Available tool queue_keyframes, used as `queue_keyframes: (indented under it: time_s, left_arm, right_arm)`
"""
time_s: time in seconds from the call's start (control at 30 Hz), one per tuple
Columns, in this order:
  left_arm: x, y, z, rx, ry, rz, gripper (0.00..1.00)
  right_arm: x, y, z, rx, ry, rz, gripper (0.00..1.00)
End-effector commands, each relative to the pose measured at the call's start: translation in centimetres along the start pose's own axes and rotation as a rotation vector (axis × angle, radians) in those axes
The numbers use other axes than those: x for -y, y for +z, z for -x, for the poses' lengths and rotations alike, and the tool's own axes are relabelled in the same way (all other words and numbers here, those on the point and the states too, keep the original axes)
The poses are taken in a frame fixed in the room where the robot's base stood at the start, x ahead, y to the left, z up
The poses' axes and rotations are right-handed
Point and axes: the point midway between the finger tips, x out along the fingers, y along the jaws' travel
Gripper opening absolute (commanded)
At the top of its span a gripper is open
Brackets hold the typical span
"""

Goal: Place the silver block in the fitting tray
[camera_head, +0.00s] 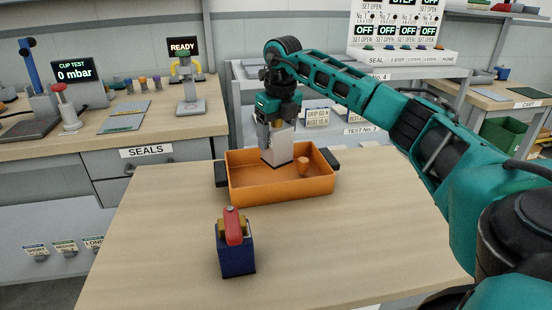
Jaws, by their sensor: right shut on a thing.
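An orange tray (269,194) with dark side handles sits on the wooden table. My right gripper (278,124) reaches down from above and is shut on the silver block's top. A small orange peg (302,165) stands inside the tray to the right of the block. My left gripper is not in view.
A dark blue block with a red lever (236,245) stands on the table (330,250) in front of the tray. The table is clear around it. A seals bench (150,130) is at left, and a control panel (403,35) is at the back.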

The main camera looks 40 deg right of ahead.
Motion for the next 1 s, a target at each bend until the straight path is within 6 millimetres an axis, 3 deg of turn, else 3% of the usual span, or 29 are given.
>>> queue_keyframes:
  time_s: [0.27, 0.5, 0.9, 0.93, 1.0]
  left_arm:
    - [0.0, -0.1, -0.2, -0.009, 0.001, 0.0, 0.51]
    - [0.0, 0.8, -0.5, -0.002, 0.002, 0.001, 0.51]
    - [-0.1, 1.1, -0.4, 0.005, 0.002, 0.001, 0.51]
    - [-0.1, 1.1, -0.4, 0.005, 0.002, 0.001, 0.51]
    - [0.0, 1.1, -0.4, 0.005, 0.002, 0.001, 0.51]
  right_arm:
    - [0.0, -0.2, -1.9, 0.002, 0.0, 0.0, 0.13]
    - [0.0, -0.6, -5.2, 0.003, 0.0, -0.001, 0.13]
    - [0.0, -0.6, -5.7, 0.003, 0.0, 0.0, 0.13]
    - [0.0, -0.7, -5.8, 0.001, 0.0, 0.0, 0.71]
    - [0.0, -0.7, -5.8, 0.001, 0.0, 0.0, 0.78]
